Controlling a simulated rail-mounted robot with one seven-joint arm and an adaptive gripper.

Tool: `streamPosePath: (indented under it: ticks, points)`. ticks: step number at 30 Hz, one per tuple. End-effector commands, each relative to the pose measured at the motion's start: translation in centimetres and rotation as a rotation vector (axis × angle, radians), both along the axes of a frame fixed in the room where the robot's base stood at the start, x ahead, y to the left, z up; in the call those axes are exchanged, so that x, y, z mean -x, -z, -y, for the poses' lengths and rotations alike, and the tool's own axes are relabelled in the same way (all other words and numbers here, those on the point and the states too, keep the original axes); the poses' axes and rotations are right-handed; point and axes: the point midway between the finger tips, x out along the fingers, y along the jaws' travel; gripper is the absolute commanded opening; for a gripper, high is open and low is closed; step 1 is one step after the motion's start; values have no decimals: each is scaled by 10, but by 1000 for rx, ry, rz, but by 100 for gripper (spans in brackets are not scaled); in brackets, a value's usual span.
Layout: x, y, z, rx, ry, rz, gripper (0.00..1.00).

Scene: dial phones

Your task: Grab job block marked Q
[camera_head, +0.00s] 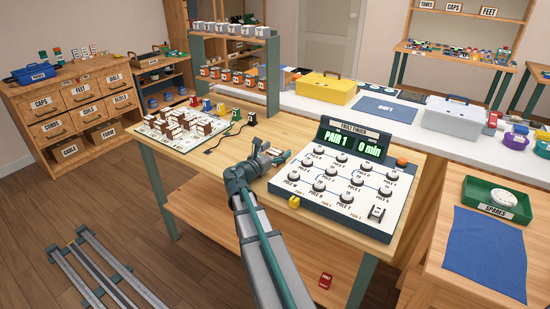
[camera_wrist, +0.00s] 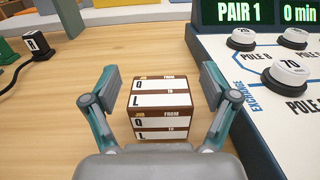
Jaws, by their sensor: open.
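A brown job block (camera_wrist: 161,108) with white label strips stands on the wooden bench in the wrist view. Its faces read JOB, FROM, TO, with the letters Q and L. My gripper (camera_wrist: 160,88) is open, with one finger to the left and one to the right of the block. In the head view my gripper (camera_head: 274,155) is low over the bench, left of the exchange panel, and mostly hides the block.
The exchange panel (camera_head: 335,200) with white knobs and a PAIR 1 display stands close on the right. A white board (camera_head: 150,130) with several brown blocks lies at left. A black plug (camera_head: 251,118) on a cable lies behind my gripper. A yellow piece (camera_head: 294,202) sits by the panel.

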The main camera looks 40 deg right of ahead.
Motion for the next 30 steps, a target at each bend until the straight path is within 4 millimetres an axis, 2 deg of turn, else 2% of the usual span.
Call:
streamPosePath:
  ticks: [4, 15, 16, 25, 30]
  points:
    - [0, 0, -1, 0, 0, 0, 84]
    - [0, 0, -1, 0, 0, 1, 22]
    - [0, 0, -1, 0, 0, 0, 19]
    - [0, -2, -1, 0, 0, 1, 19]
    - [0, -12, -1, -1, 0, 3, 19]
